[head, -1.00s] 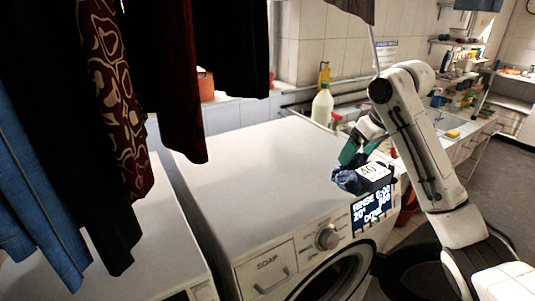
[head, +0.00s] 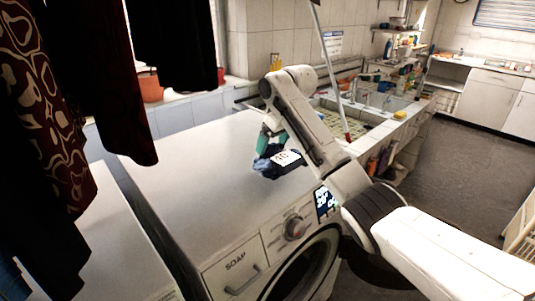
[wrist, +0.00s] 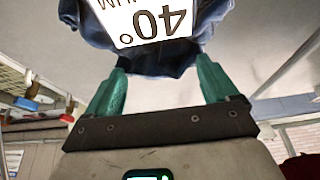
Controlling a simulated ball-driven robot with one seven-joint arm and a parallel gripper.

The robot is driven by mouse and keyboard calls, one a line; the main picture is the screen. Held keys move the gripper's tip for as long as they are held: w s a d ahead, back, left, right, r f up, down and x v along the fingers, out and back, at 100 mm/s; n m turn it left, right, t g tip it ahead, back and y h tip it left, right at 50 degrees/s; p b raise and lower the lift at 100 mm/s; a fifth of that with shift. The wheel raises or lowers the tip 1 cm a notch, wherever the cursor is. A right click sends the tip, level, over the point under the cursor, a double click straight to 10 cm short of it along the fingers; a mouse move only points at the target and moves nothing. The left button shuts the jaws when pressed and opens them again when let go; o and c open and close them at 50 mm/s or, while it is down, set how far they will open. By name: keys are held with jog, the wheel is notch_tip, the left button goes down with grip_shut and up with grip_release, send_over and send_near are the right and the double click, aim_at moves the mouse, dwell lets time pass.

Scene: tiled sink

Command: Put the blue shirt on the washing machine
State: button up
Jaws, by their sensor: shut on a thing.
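The blue shirt (head: 268,168) is a small crumpled dark-blue bundle with a white label reading 40°. It is over the right part of the washing machine's white top (head: 190,165), and I cannot tell whether it rests on it or hangs just above. My gripper (head: 263,142), with green fingers, is shut on the shirt from above, partly hidden behind my arm. In the wrist view the shirt (wrist: 150,62) is between and beyond the two green fingertips (wrist: 160,70), label facing the camera.
Dark clothes (head: 105,70) hang at the upper left, over a second white machine (head: 95,245). A sink (head: 350,118) with a leaning stick (head: 332,75) is beyond the washing machine. An orange pot (head: 150,88) stands on the back ledge. The middle of the washing machine's top is clear.

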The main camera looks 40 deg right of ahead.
aim_at(270, 150)
jog(key=shift+w+a+f, duration=0.2)
jog(key=shift+w+f, duration=0.65)
jog(key=shift+f, duration=0.1)
jog(key=shift+w+f+p, duration=0.15)
jog(key=shift+f+p, duration=0.55)
jog(key=shift+f, duration=1.1)
jog(key=shift+f, duration=0.1)
jog(key=o, duration=1.3)
jog(key=b+v, duration=0.1)
jog(key=v, duration=1.1)
